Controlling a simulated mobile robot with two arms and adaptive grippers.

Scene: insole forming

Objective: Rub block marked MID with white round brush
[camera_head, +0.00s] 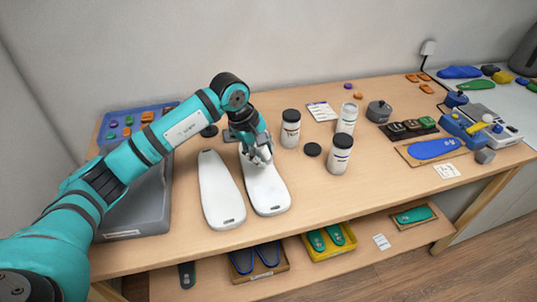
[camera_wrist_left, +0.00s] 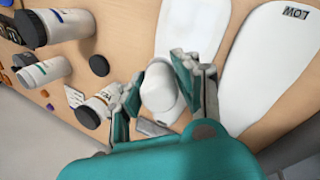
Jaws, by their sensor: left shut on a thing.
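Two white foot-shaped blocks lie side by side on the table: the left block (camera_head: 221,190) and the right block (camera_head: 268,190). In the left wrist view one block (camera_wrist_left: 272,70) is marked LOW; it matches the left one. The other block (camera_wrist_left: 195,28) has no readable marking here. My left gripper (camera_head: 258,154) is over the far end of the right block. In the wrist view its fingers (camera_wrist_left: 158,80) are shut on a white rounded thing (camera_wrist_left: 160,92), apparently the round brush. Whether it touches the block is unclear. My right gripper is out of view.
A grey bin (camera_head: 135,205) and a blue tray (camera_head: 158,108) are at left. A blue insole (camera_head: 434,149) lies at right. Front table centre is clear.

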